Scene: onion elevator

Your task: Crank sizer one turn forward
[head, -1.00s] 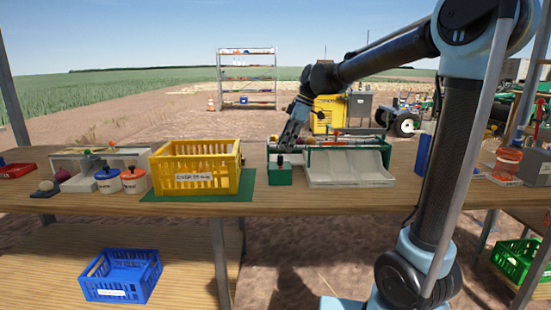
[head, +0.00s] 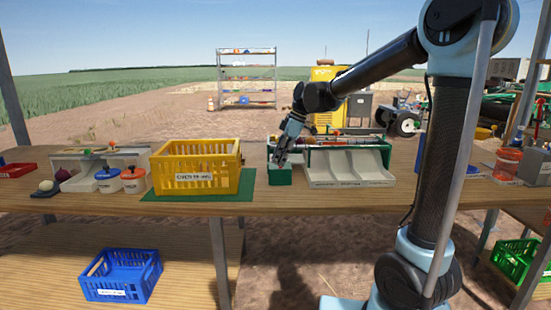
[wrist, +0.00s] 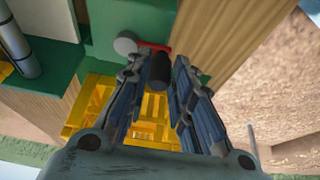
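The sizer (head: 348,170) is a green-framed machine with rollers and pale chutes, standing on the bench right of the yellow crate. In the wrist view its crank has a grey hub, a red arm (wrist: 150,45) and a black handle (wrist: 160,68). My gripper (wrist: 158,72) has its fingers apart, one on each side of the black handle, with small gaps showing. In the head view my gripper (head: 281,158) is at the sizer's left end, above a green block (head: 280,177), and hides the crank there.
A yellow crate (head: 195,182) stands on a green mat (head: 230,208) just left of the sizer. A blue crate (head: 122,291) is on the lower shelf. Some bare bench lies along the front edge.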

